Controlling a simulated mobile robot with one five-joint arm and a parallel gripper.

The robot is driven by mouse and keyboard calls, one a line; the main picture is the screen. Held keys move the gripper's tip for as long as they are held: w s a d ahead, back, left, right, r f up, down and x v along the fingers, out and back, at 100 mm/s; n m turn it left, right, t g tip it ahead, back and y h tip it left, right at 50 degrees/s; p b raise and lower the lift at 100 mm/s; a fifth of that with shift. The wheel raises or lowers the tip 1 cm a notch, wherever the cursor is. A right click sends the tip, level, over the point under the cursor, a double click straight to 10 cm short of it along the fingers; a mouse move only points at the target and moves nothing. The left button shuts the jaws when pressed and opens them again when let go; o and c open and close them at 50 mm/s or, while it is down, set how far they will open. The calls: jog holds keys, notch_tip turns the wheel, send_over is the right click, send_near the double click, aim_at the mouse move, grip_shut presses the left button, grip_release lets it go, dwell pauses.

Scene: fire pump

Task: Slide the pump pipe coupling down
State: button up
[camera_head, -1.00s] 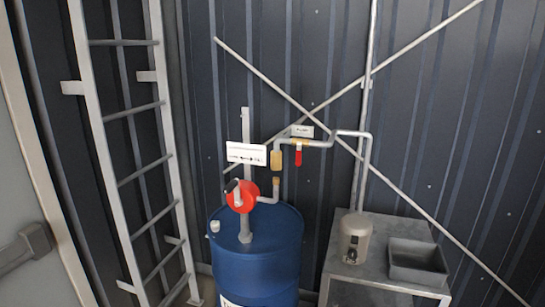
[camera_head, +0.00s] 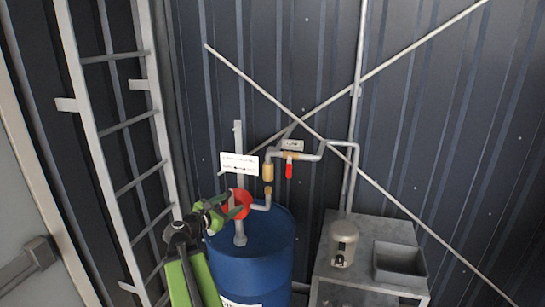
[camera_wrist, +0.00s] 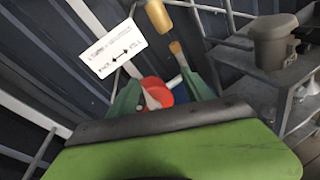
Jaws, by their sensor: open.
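The brass pump pipe coupling (camera_head: 268,172) hangs on the upper pipe, above the brass end (camera_head: 268,191) of the lower pump pipe, with a gap between them. In the wrist view the coupling (camera_wrist: 158,16) is at the top, and the lower brass end (camera_wrist: 176,48) is below it. My gripper (camera_head: 236,202) is in front of the red hand pump (camera_head: 243,203), left of and below the coupling. In the wrist view its green fingers (camera_wrist: 163,92) are spread, with the red pump (camera_wrist: 157,92) showing between them. Nothing visible is held.
A blue barrel (camera_head: 255,262) stands below the pump. A white sign (camera_head: 239,164) is left of the coupling, and a red valve handle (camera_head: 289,169) is right of it. A metal table (camera_head: 349,270) with a canister (camera_head: 343,243) and grey bin (camera_head: 400,263) stands right. A ladder (camera_head: 125,125) is left.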

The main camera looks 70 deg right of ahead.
aim_at(268, 171)
jog(key=s+d+r+n+h, duration=0.2)
jog(key=s+d+r+n, duration=0.15)
jog(key=s+r, duration=0.2)
jog(key=s+d, duration=0.2)
jog(key=d, duration=1.5)
jog(key=shift+s+d+g, duration=0.3)
jog(key=shift+s+g, duration=0.1)
jog(key=shift+m, duration=0.25)
grip_shut()
